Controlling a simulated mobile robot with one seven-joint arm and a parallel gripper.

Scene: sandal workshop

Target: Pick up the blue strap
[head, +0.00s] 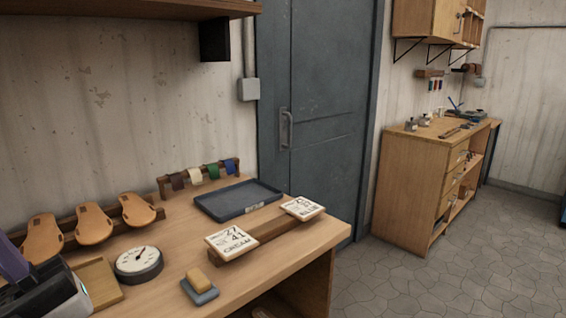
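The blue strap (230,167) hangs at the right end of a low wooden strap rack (164,187) at the back of the near workbench, by the wall. A green strap (213,171) hangs just left of it, then a cream strap (196,176) and a dark brown strap (178,181). The blue strap looks small at this distance, and its lower end is close behind the dark tray.
A dark empty tray (238,208) lies in front of the rack. Two number cards (231,243) rest on a wooden bar. A round dial (139,264), a sponge on a block (200,289) and sandal soles (94,224) stand nearby. A dark-and-white form (45,290) fills the lower left corner.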

